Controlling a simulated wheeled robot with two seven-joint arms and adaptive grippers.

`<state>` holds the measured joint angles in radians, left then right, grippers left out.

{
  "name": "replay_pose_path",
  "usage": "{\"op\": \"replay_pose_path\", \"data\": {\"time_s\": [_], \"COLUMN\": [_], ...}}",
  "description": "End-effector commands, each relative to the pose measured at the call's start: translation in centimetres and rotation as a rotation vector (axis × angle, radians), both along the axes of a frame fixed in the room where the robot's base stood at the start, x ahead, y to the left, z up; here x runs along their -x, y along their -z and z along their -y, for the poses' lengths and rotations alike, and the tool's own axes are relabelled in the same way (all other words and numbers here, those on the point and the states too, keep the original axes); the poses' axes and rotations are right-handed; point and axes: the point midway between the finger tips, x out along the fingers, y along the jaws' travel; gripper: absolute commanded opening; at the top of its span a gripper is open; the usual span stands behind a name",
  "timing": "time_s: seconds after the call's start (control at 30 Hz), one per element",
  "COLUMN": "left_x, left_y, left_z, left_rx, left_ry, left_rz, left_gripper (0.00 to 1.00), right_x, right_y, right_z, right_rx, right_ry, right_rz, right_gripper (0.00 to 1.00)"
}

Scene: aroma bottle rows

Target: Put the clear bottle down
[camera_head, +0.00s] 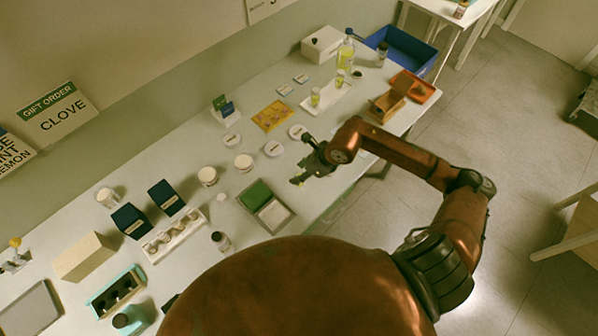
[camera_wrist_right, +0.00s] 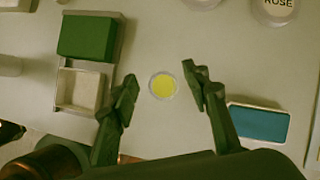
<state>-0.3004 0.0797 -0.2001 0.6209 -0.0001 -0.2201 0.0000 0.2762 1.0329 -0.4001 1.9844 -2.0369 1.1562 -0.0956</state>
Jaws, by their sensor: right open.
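A small round clear bottle with yellow contents (camera_wrist_right: 163,86) shows from above in the right wrist view, between my two fingers. My right gripper (camera_wrist_right: 160,77) is open, with a gap between each fingertip and the bottle. The bottle appears to stand upright on the white table, though its base is hidden from above. In the head view my right gripper (camera_head: 301,178) is low over the table's front part, and a bit of yellow shows at its fingertips. My left gripper is in neither view.
A tray with a green block (camera_head: 257,193) lies left of the gripper; it also shows in the wrist view (camera_wrist_right: 86,38). A blue pad (camera_wrist_right: 258,125) lies to the right. Round white discs (camera_head: 273,149) lie behind.

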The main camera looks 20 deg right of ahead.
Motion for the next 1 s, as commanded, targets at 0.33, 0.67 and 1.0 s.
{"op": "replay_pose_path", "data": {"time_s": [0.33,0.67,1.0], "left_x": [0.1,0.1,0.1], "left_y": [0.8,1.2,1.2], "left_z": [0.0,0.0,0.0], "left_rx": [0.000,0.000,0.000], "left_ry": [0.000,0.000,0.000], "left_rz": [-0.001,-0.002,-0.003], "left_gripper": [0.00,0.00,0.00], "right_x": [2.6,4.2,4.3], "right_y": [-5.9,-9.6,-9.9], "right_z": [2.4,3.7,3.8], "right_rx": [0.005,0.002,0.001], "right_ry": [-0.001,0.000,0.000], "right_rz": [0.002,-0.001,-0.001], "right_gripper": [0.43,0.43,0.43]}}
